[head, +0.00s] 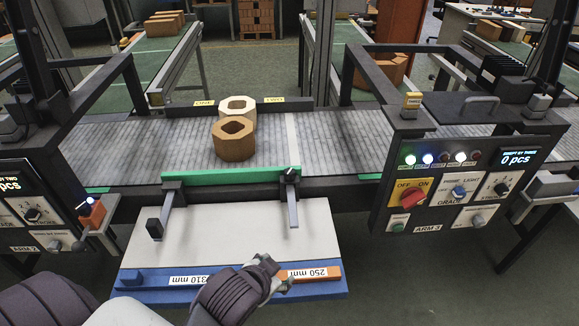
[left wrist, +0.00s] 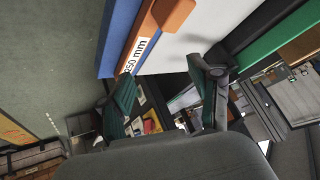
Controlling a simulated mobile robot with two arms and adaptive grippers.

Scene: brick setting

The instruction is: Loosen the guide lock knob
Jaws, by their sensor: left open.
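A small dark knob (head: 290,175), which looks like the guide lock knob, sits at the right end of the green guide rail (head: 225,174), on top of a grey bracket arm (head: 293,210). My left gripper (head: 285,281) is in front of and below it, over the front of the white board, close to the orange bar marked 250 mm (head: 315,273). In the left wrist view my left gripper (left wrist: 165,95) has its fingers spread with nothing between them. The orange bar (left wrist: 165,25) shows just beyond the fingers; contact cannot be told. My right gripper is not in view.
The white board (head: 235,235) has a blue front strip (head: 150,280) with a 310 mm label. Two octagonal blocks, tan (head: 233,139) and pale (head: 238,104), stand on the conveyor (head: 330,145) behind the rail. A control panel (head: 450,190) stands right, another left.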

